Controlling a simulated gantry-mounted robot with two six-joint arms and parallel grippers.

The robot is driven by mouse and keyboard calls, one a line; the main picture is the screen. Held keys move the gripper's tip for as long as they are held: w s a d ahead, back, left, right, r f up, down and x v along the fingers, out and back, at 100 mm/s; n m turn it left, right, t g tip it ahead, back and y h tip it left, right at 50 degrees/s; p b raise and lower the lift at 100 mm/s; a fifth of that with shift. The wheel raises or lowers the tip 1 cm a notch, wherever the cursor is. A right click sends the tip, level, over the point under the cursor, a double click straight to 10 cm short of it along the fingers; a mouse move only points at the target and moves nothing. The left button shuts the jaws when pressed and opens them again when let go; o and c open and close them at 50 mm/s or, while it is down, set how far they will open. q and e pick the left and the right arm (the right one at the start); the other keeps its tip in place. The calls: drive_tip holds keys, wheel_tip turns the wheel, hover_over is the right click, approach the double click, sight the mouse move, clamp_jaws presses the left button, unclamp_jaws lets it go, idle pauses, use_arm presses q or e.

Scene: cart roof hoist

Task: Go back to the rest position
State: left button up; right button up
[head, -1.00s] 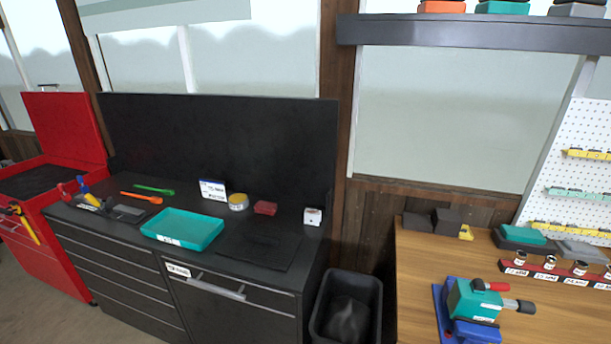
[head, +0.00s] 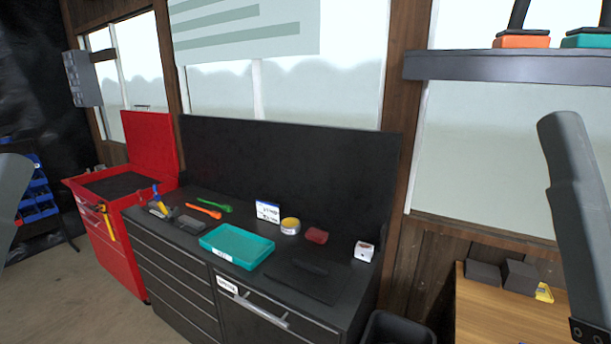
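A grey arm link of mine (head: 575,215) rises at the right edge of the head view. Another grey arm part of mine (head: 12,198) shows at the left edge. Neither gripper is in the picture, so what they hold is hidden.
A black workbench (head: 190,232) carries a teal tray (head: 236,246), a yellow tape roll (head: 290,226), a red block (head: 316,236) and tools. A red tool cart (head: 110,248) stands open at its left. A black bin (head: 398,330) stands between the bench and the wooden table (head: 490,312).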

wheel_tip(320, 180, up, 20)
drive_tip(key=w+m+g+y+p, duration=0.1)
drive_tip(key=w+y+p, duration=0.1)
drive_tip(key=p, duration=2)
drive_tip(key=shift+w+a+f+m+g, duration=0.2)
drive_tip(key=shift+a+m+g, duration=0.1)
drive_tip(key=shift+a+g, duration=0.1)
drive_tip(key=shift+s+d+h, duration=0.1)
drive_tip(key=shift+h, duration=0.2)
